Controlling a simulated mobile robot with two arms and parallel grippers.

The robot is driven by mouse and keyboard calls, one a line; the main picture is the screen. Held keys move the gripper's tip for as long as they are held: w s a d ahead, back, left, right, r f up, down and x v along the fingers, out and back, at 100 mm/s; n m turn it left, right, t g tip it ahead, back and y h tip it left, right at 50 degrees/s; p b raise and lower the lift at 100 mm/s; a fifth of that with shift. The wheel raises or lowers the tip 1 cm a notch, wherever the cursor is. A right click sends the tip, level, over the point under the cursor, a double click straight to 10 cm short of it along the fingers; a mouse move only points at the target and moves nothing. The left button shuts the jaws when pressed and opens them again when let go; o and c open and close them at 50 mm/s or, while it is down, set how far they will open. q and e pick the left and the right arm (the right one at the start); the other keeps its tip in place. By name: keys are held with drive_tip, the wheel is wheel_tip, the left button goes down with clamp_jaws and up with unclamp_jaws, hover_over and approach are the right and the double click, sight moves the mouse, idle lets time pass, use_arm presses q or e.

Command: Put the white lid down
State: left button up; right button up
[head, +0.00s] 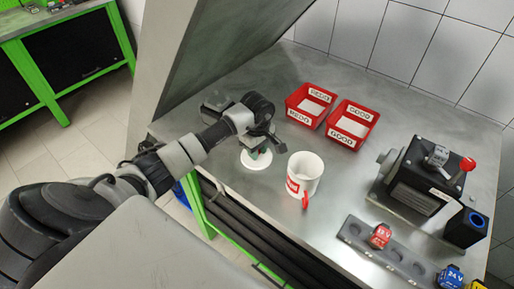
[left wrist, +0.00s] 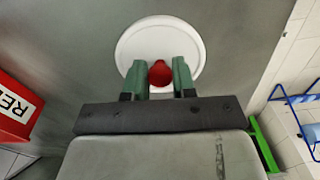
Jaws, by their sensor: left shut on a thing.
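The white lid (head: 251,163) is a round disc with a red knob. In the left wrist view the lid (left wrist: 160,30) lies flat in front of my left gripper (left wrist: 158,78), whose green fingers are shut on the red knob (left wrist: 160,73). In the head view my left gripper (head: 262,149) is above the lid, and its fingers hide part of it. The lid is over the grey bench top, at or close to its surface; I cannot tell whether it touches. A white mug (head: 304,170) with a red handle and an open top stands to its right. My right gripper is not in view.
Two red labelled bins (head: 352,124) stand behind the mug. A dark pump unit (head: 424,180) with a red lever is at the right. A grey holder strip (head: 390,256) with a red block lies at the front right. The bench top (head: 258,215) is clear in front of the lid.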

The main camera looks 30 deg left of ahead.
use_arm(q)
drive_tip(key=shift+f, duration=0.2)
drive_tip(key=o, duration=0.8)
drive_tip(key=shift+r, duration=0.1)
drive_tip(key=shift+r, duration=0.15)
wheel_tip(320, 180, up, 12)
drive_tip(key=b, duration=0.3)
